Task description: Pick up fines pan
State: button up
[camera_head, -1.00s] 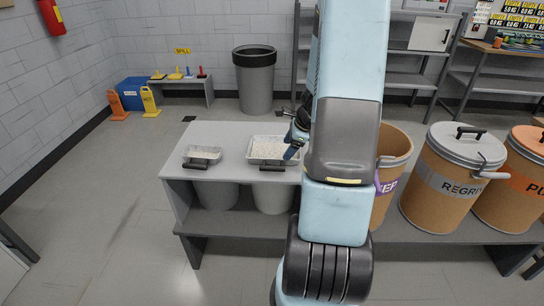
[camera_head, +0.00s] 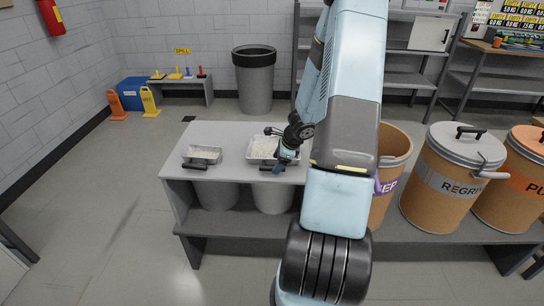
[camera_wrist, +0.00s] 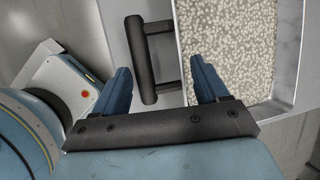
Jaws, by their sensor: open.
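Two pale metal pans with black handles stand on the grey table; no label shows which is the fines pan. The left pan (camera_head: 200,161) is shallow with light contents. The right pan (camera_head: 252,161) holds pale pellets; in the wrist view its rim (camera_wrist: 285,65) and black handle (camera_wrist: 147,60) show. My gripper (camera_head: 280,167) is at the front right of the right pan, partly hiding it. In the wrist view my open gripper (camera_wrist: 160,66) has its blue fingers on either side of that handle, apart from it; whether the handle is at fingertip depth cannot be told.
The table (camera_head: 225,130) is bare behind and between the pans. Tan drums, including one marked REGRIND (camera_head: 445,185), stand to the right. Pale bins (camera_head: 215,193) sit under the table. A dark bin (camera_head: 255,80) stands behind.

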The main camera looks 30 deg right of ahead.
jog(key=shift+w+a+f, duration=0.15)
jog(key=shift+w+f, duration=0.1)
jog(key=shift+f, duration=0.35)
jog(key=shift+c, duration=0.2)
jog(key=c, duration=1)
jog(key=shift+o, duration=0.2)
jog(key=shift+r, duration=0.1)
